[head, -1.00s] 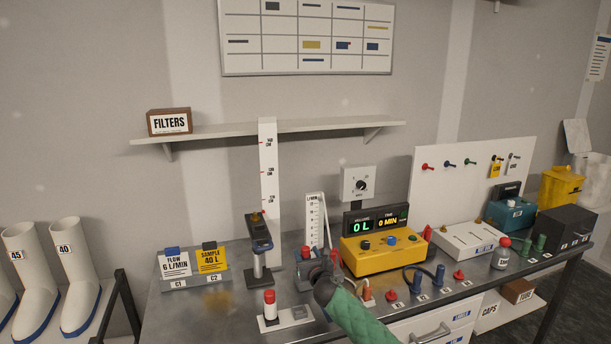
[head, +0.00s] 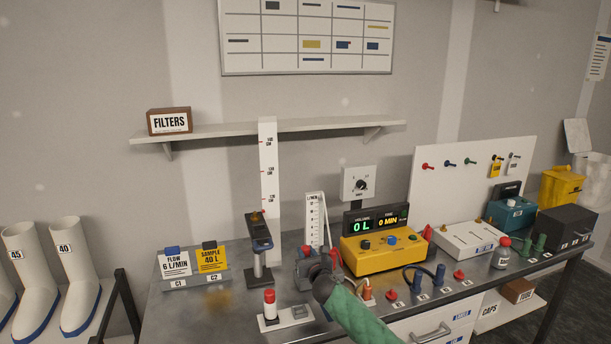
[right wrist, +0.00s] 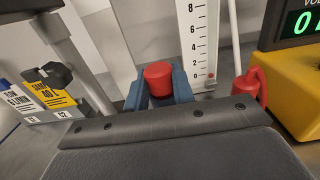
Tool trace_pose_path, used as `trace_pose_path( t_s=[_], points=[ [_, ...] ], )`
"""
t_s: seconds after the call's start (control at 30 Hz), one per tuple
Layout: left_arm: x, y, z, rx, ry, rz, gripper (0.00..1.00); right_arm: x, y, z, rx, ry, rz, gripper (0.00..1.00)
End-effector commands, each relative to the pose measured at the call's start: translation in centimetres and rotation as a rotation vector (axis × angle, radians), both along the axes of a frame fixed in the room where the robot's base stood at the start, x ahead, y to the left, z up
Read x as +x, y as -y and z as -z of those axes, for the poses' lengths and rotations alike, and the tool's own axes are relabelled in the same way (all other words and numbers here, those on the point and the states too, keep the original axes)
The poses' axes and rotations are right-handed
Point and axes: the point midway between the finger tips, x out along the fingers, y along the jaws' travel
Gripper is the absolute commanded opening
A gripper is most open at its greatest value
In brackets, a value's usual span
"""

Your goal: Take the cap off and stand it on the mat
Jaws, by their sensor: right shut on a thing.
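My right gripper (head: 307,256) is over the bench, in front of the upright scale. It is shut on a small red cap-like piece (right wrist: 158,76), which stands between its blue fingers in the right wrist view. The same red piece is tiny in the head view (head: 305,249). Its lower part is hidden by the gripper. A white cylinder with a red top (head: 270,302) stands upright on a pale plate (head: 272,324) nearer the front. A grey pad (head: 300,312) is at that plate's right; I cannot tell whether it is the mat. My left gripper is not in view.
The white scale (head: 315,218) stands just behind the gripper. The yellow pump unit (head: 380,255) is to its right, and a clamp stand (head: 259,255) to its left. Small red and blue pieces line the front right. Bare bench (head: 210,310) lies at the left.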

Motion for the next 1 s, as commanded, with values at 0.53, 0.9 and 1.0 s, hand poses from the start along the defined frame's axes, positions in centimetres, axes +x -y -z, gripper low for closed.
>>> trace_pose_path(
  t_s=[0.53, 0.9, 1.0],
  points=[
    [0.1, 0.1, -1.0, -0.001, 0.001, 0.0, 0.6, 0.0, 0.0, -1.1, -0.001, 0.0, 0.0, 0.0],
    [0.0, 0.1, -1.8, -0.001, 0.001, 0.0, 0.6, 0.0, 0.0, -2.0, -0.001, 0.001, 0.0, 0.0],
    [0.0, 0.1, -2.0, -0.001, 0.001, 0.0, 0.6, 0.0, 0.0, -2.2, -0.001, 0.001, 0.0, 0.0]
  ],
)
